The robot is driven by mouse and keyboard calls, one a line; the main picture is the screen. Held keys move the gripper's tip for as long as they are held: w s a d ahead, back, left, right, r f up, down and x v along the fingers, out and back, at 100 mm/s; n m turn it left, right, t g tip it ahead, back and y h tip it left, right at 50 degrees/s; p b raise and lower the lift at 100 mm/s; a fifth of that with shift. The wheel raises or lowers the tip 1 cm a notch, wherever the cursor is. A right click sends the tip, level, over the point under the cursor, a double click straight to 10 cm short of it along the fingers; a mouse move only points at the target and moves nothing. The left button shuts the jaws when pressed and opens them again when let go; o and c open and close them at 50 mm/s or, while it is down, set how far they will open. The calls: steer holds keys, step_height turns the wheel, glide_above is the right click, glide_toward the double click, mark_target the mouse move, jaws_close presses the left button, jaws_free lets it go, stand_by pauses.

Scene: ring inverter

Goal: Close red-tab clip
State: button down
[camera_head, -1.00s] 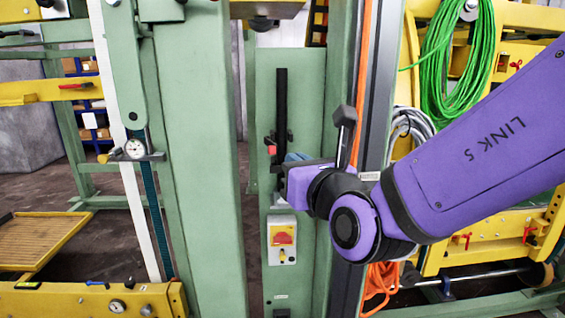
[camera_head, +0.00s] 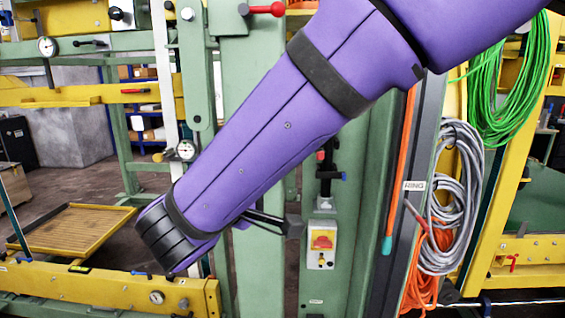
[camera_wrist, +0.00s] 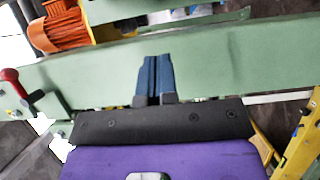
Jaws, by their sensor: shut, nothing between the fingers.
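A dark upright clip (camera_head: 326,178) with a small red tab near its top is on the green post, in the middle of the head view. A blue handle sticks out to its right. My purple arm crosses just above and left of it and may hide part of it; whether it is open or closed cannot be told. My gripper (camera_wrist: 155,62) shows in the wrist view, its blue fingers together and empty, in front of a green beam (camera_wrist: 230,55). The fingers are hidden behind my arm in the head view. The clip cannot be made out in the wrist view.
A switch box (camera_head: 321,245) with a red and yellow switch sits below the clip. An orange hose (camera_head: 398,165) and a grey cable coil (camera_head: 455,200) hang to the right. A red-knobbed lever (camera_head: 265,10) is above. In the wrist view, a red handle (camera_wrist: 10,85) is at left.

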steer(key=s+d+x, duration=0.1)
steer(key=d+x, duration=0.1)
steer(key=x, duration=1)
steer(key=shift+w+d, duration=0.15)
steer(key=shift+d, duration=0.25)
